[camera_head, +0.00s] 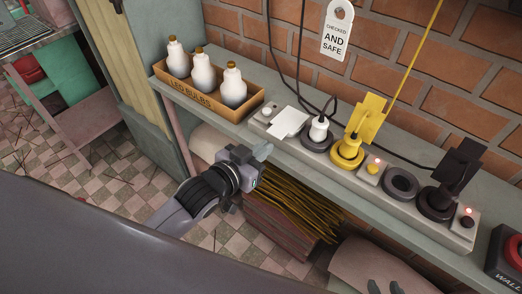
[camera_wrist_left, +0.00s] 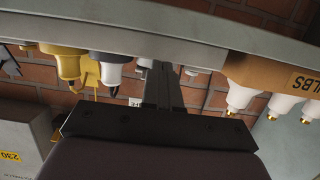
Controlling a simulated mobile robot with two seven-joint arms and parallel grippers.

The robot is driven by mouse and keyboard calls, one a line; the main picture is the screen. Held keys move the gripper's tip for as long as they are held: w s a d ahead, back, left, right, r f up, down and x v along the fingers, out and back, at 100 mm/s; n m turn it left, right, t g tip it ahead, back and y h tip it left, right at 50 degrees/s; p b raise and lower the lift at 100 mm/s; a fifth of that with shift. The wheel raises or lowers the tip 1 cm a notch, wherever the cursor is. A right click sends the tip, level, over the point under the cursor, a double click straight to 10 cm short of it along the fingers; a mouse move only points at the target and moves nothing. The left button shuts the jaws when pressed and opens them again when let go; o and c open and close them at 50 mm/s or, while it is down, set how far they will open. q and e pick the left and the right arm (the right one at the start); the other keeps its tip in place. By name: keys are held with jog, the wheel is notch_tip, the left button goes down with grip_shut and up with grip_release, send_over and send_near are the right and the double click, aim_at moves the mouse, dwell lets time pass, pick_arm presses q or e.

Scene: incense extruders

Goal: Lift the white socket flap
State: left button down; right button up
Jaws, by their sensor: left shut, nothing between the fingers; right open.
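The white socket flap (camera_head: 289,122) lies flat over its socket at the left end of the grey socket strip (camera_head: 420,210) on the shelf. A white plug (camera_head: 318,129) stands in the round dark socket just to its right; it also shows in the left wrist view (camera_wrist_left: 115,70). My left gripper (camera_head: 263,153) is shut and empty. It is in front of the shelf edge, below and apart from the flap. In the left wrist view its fingers (camera_wrist_left: 163,88) are together and hide part of the strip.
A box (camera_head: 205,98) of white bulbs stands left of the strip. Right of the white plug are a yellow plug (camera_head: 347,150) with a raised yellow flap (camera_head: 370,118), an empty ring socket (camera_head: 400,183) and a black plug (camera_head: 437,203). Cords hang before the brick wall.

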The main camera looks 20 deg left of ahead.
aim_at(271, 130)
pick_arm(q)
jog(key=shift+w, duration=0.1)
jog(key=shift+w+d+r+p, duration=0.15)
jog(key=shift+w+d+p, duration=0.1)
jog(key=shift+w, duration=0.45)
jog(key=shift+w+d+r+p, duration=0.15)
jog(key=shift+w+d, duration=0.1)
jog(key=shift+w, duration=0.4)
jog(key=shift+r+p, duration=1.75)
jog(key=shift+p, duration=0.35)
jog(key=shift+w+d+r+p, duration=0.15)
jog(key=shift+w+r+p, duration=0.2)
jog(key=shift+r+p, duration=0.5)
jog(key=shift+w+d+r+p, duration=0.15)
jog(key=shift+w+r+p, duration=0.2)
jog(key=shift+r+p, duration=0.4)
jog(key=shift+w+r, duration=0.1)
jog(key=shift+r, duration=0.05)
